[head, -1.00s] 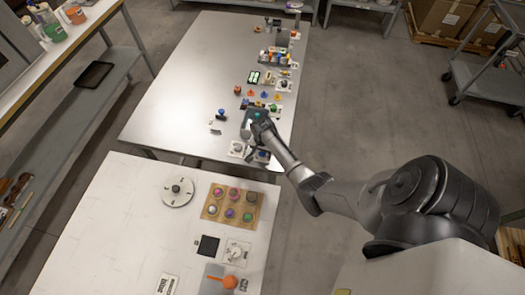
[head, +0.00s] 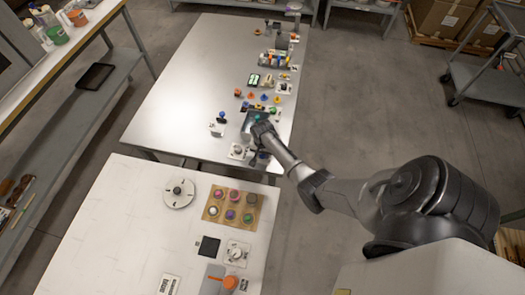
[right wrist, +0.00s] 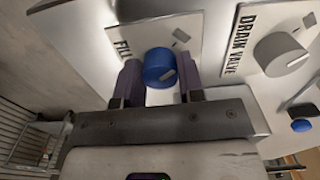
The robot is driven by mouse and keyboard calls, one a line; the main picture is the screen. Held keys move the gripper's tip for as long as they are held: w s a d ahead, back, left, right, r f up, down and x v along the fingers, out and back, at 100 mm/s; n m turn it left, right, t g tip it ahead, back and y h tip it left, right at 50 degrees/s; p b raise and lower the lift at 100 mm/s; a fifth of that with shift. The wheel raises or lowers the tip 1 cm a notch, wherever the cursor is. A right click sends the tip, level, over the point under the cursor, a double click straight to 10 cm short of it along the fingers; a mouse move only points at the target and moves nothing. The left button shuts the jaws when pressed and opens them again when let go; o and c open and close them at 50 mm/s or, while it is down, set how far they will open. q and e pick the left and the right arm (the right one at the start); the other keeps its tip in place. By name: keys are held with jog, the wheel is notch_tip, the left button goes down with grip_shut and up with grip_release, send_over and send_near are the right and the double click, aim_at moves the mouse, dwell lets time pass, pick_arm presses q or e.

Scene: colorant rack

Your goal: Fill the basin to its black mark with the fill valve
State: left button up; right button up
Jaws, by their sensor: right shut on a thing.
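The fill valve is a blue round knob (right wrist: 160,68) on a white plate marked FILL (right wrist: 130,40) in the right wrist view. My right gripper (right wrist: 160,85) has one finger on each side of this knob and is shut on it. I cannot make out a black mark or a water level. My left gripper is not in view.
The drain valve (right wrist: 281,54) has a pale knob on its own plate, close to the right of my gripper. Several small coloured parts line the far table's right side. The left of that table (head: 185,80) is clear. A near table (head: 120,220) holds a dial and coloured knobs.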

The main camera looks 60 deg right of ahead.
jog(key=shift+r+n+p, duration=0.15)
jog(key=shift+n+p, duration=0.25)
jog(key=shift+n, duration=0.6)
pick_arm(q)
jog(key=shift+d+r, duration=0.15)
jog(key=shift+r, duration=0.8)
pick_arm(e)
jog(key=o, duration=0.9)
